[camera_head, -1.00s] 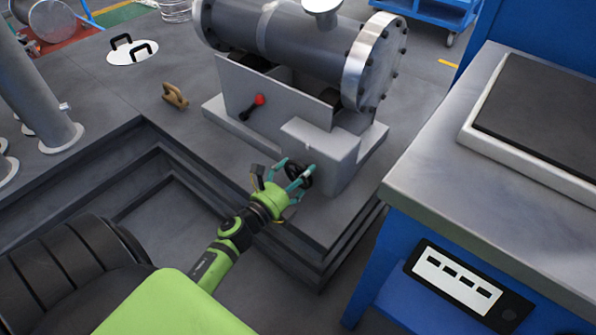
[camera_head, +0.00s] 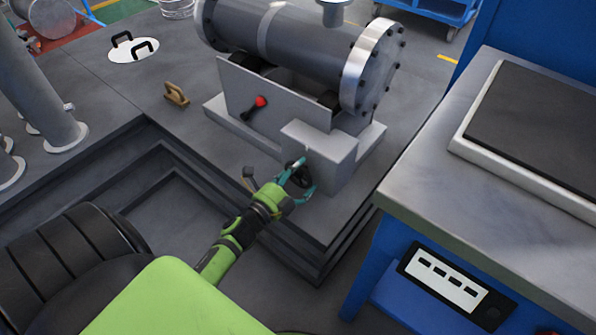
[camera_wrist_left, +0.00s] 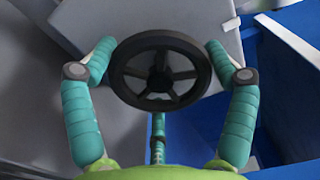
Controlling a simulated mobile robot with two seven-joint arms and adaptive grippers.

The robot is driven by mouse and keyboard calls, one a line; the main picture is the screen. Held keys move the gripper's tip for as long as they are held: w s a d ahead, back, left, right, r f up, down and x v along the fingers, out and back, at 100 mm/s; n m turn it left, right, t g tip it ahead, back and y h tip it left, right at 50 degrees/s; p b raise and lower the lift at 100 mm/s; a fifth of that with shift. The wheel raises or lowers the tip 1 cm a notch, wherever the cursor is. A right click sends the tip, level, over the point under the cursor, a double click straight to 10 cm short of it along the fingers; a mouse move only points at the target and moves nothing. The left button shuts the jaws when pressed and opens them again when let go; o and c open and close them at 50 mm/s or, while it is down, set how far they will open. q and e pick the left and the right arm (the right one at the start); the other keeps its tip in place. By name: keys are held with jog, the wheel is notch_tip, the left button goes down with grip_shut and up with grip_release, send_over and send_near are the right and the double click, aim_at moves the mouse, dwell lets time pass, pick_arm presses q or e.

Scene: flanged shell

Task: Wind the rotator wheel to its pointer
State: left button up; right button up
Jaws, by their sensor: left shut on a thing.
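The rotator wheel (camera_head: 300,175) is a small black handwheel on the front face of a grey box (camera_head: 325,150), below the flanged shell (camera_head: 310,45). In the left wrist view the wheel (camera_wrist_left: 160,73) shows its rim, spokes and hub almost face on. My left gripper (camera_head: 298,173) is shut on the wheel, its teal fingers around the rim. In the left wrist view one finger stands at each side of the rim and a third below it. I cannot make out the pointer clearly in either view. My right gripper is out of view.
A red-knobbed lever (camera_head: 260,102) sits on the grey cradle plate left of the box. A workbench (camera_head: 418,180) with a dark-topped plate stands close on the right. A stepped pit (camera_head: 165,190) lies left of my arm. A brown handle (camera_head: 176,94) lies on the platform.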

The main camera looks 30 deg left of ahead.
pick_arm(q)
jog(key=shift+s+d+f, duration=0.1)
jog(key=shift+d+f, duration=0.1)
jog(key=shift+d, duration=0.2)
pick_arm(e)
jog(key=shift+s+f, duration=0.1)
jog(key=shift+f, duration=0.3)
pick_arm(q)
jog(key=o, duration=1)
jog(key=shift+r, duration=0.15)
jog(key=shift+a, duration=0.1)
jog(key=shift+s, duration=0.2)
jog(key=s, duration=1.1)
jog(key=shift+s+a, duration=0.25)
jog(key=shift+a, duration=0.15)
